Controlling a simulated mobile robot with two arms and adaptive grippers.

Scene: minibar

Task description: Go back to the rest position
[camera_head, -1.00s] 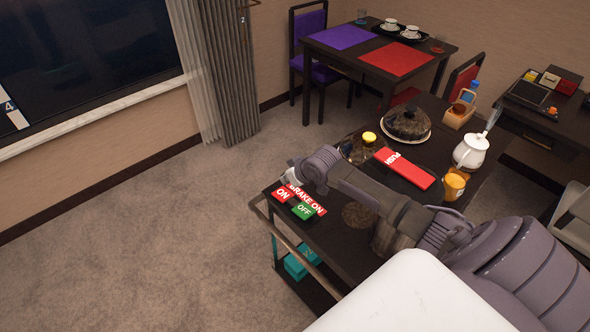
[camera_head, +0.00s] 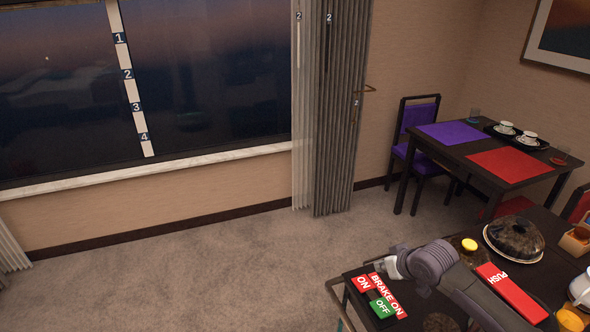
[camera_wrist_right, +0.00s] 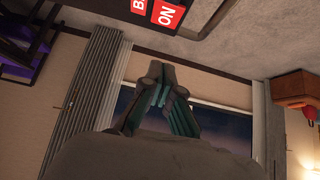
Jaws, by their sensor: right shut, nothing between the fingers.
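The wrist view looks toward the window, and the picture appears upside down. My right arm reaches in from the lower right over the cart. My left gripper is in neither view.
A dining table (camera_head: 465,160) and purple chair (camera_head: 420,165) stand behind. The carpet (camera_head: 210,275) left of the cart is clear.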

